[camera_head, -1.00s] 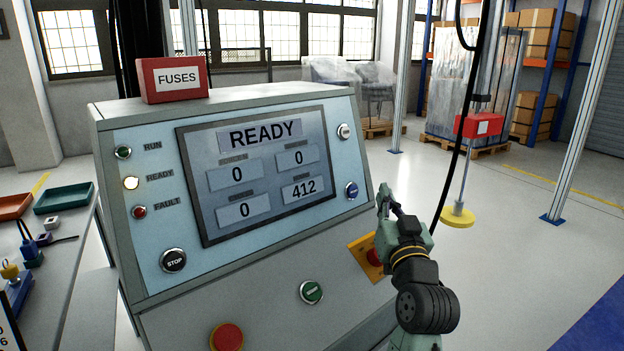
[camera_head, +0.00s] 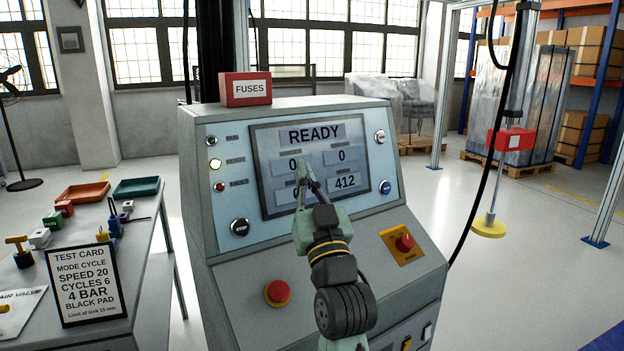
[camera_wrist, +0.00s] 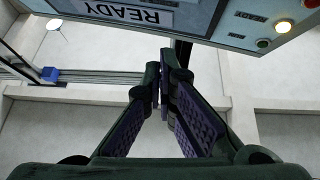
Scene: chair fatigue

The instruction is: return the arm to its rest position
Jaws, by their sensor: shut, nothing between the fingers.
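My gripper (camera_head: 303,182) is at the end of my arm, raised in front of the control console (camera_head: 215,290) in the head view. Its fingers point upward and overlap the lower part of the screen (camera_head: 270,150), which reads READY, 0, 0 and 412; one field is partly covered. In the wrist view my gripper (camera_wrist: 162,75) shows its two fingertips together with nothing between them. The console's READY screen (camera_wrist: 135,12) is upside down at the top of that view. I cannot tell the exact gap between fingers and console.
At left a table (camera_head: 150,290) holds a test card (camera_head: 86,284), two trays and several small parts. A red box on a pole with a yellow foot (camera_head: 489,227) hangs at right.

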